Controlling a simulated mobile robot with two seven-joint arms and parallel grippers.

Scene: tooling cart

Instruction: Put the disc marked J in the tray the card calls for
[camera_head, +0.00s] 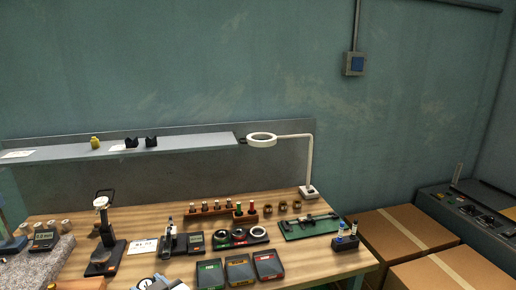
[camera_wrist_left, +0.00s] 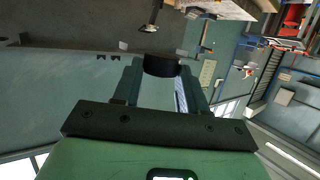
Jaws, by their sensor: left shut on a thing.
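My left gripper (camera_wrist_left: 160,70) shows in the left wrist view. Its two fingers are shut on a dark round disc (camera_wrist_left: 162,66), seen edge-on, so no letter can be read on it. Three shallow dark trays stand at the front of the bench in the head view: one with a green label (camera_head: 210,273), one with an orange label (camera_head: 240,270) and one with a red label (camera_head: 269,264). A white card (camera_head: 143,246) with dark print lies left of them, too small to read. My right gripper is in neither view.
A wooden bench (camera_head: 150,215) carries a dial gauge stand (camera_head: 104,237), ring-shaped parts (camera_head: 238,235), a green board (camera_head: 311,226) and a ring lamp (camera_head: 262,140). A shelf (camera_head: 190,142) runs behind. Cardboard boxes (camera_head: 405,231) stand to the right.

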